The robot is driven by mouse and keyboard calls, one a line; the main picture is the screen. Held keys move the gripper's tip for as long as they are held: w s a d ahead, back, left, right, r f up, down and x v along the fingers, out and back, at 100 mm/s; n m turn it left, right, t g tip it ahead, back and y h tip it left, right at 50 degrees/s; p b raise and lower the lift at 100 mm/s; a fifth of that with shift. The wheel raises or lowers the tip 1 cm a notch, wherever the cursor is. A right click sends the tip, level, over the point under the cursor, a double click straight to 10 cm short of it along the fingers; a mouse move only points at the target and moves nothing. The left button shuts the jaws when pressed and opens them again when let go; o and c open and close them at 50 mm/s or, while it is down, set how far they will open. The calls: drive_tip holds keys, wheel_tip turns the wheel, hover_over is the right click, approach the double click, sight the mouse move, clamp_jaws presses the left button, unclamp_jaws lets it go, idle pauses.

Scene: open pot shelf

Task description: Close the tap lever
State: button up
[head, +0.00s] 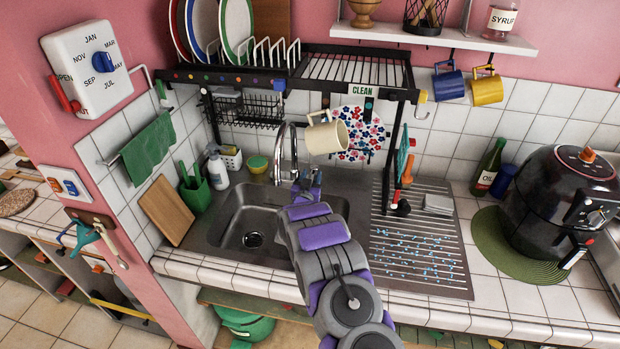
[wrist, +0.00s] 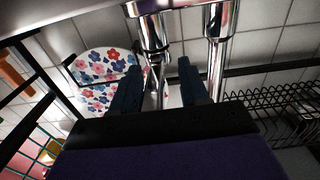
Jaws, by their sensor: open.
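The chrome tap (head: 280,150) rises behind the sink basin (head: 240,217) in the head view. My gripper (head: 308,176) is at the tap, just right of its lower part. In the wrist view the tap (wrist: 218,45) fills the upper middle, with thick chrome cylinders and a pipe. My gripper (wrist: 158,66) is open there, its two dark fingers apart, with a slim chrome part showing between them. I cannot tell whether that slim part is the lever or whether a finger touches it. In the head view I cannot make out the lever clearly.
A cream mug (head: 327,136) hangs just above my gripper, by the floral plate (head: 358,134). The black dish rack (head: 350,68) spans overhead, its post right of the sink. The ribbed drainboard (head: 418,240) is wet but mostly clear. A cutting board (head: 167,211) leans at the left.

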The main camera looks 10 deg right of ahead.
drive_tip(key=p+v, duration=0.1)
drive_tip(key=v, duration=1.1)
drive_tip(key=shift+a, duration=0.1)
